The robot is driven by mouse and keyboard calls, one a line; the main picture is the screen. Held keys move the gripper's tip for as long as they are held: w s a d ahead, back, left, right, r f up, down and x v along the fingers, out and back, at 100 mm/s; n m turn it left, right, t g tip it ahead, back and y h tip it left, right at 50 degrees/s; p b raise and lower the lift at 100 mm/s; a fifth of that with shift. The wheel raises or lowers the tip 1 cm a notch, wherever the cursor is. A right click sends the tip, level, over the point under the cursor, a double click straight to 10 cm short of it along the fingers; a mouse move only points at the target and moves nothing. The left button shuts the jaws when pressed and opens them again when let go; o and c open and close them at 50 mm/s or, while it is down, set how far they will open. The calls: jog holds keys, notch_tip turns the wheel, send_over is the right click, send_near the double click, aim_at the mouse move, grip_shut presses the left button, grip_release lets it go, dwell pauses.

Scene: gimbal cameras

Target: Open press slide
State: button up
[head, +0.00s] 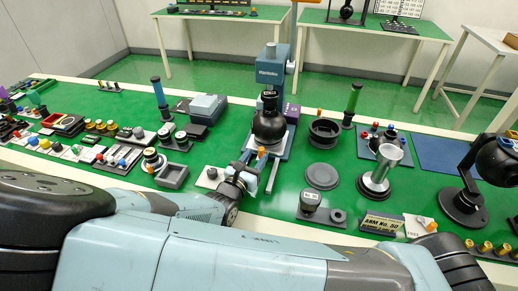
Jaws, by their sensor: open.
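The press (268,66) is a blue upright block on a blue base at the middle of the table. A dark ball-shaped body (268,125) stands in front of its column and hides much of it. My gripper (260,167) is at the front of the press base, with its fingers apart and pointing away from me. A small orange piece (262,151) shows near the fingertips; I cannot tell whether it belongs to the press slide or whether the fingers touch it. The slide itself cannot be made out clearly.
The green table (228,149) is crowded. A grey disc (322,176) and a dark round bowl (324,132) lie right of the press. A metal cup on a stand (379,172) is farther right. A grey square tray (171,175) and a small white block (210,176) lie left of my gripper.

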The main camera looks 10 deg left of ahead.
aim_at(260, 151)
jog(key=shift+x, duration=2.55)
grip_shut()
jog(key=shift+s+a, duration=0.1)
